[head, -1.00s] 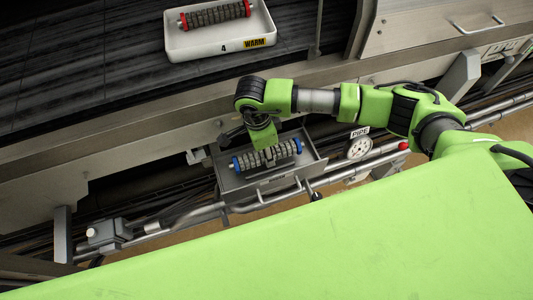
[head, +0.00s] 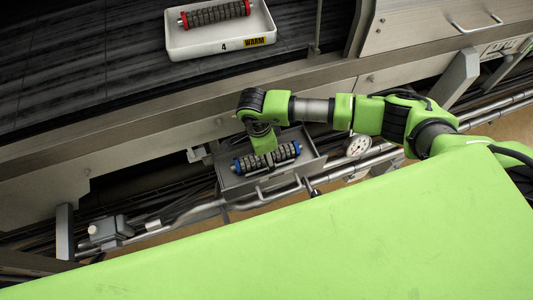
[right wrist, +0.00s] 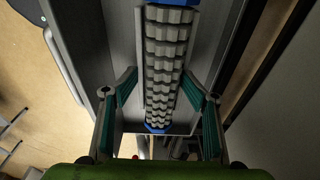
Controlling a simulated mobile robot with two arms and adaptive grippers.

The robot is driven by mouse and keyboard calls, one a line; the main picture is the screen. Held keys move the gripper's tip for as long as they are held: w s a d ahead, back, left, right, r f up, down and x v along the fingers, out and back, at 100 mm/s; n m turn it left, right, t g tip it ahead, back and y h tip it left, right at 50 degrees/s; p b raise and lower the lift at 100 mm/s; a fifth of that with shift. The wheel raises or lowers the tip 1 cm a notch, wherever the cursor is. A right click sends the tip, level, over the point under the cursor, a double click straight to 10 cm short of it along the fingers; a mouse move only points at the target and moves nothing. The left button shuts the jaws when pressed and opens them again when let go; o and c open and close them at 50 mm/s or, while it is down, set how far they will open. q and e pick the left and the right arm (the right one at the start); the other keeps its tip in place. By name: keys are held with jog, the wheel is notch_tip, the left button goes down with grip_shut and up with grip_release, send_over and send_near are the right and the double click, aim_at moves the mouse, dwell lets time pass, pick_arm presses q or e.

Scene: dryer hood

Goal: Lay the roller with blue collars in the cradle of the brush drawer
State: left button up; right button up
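The grey roller with blue collars (head: 284,155) lies in the metal brush drawer (head: 232,184), lengthwise from left to right. In the right wrist view the roller (right wrist: 164,60) lies between light grey strips that look like the cradle (right wrist: 140,50). My right gripper (head: 264,150) points down over the roller's middle. In the right wrist view its fingers (right wrist: 160,78) stand open on either side of the roller, with gaps to it. Whether the roller sits fully down is hard to tell. My left gripper is not in view.
A white tray (head: 220,47) marked 4 and WARM holds a roller with red collars (head: 215,14) on the dark slatted belt (head: 80,60). A round gauge (head: 358,146) and pipes lie beside the drawer. A metal beam runs behind it.

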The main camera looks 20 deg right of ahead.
jog(key=shift+f, duration=0.25)
jog(key=shift+r, duration=0.1)
jog(key=shift+r, duration=0.2)
notch_tip(320, 180, up, 12)
jog(key=a+b, duration=0.1)
jog(key=shift+w+a+r+b, duration=0.15)
jog(key=shift+a+r+b, duration=0.1)
jog(key=shift+b, duration=0.15)
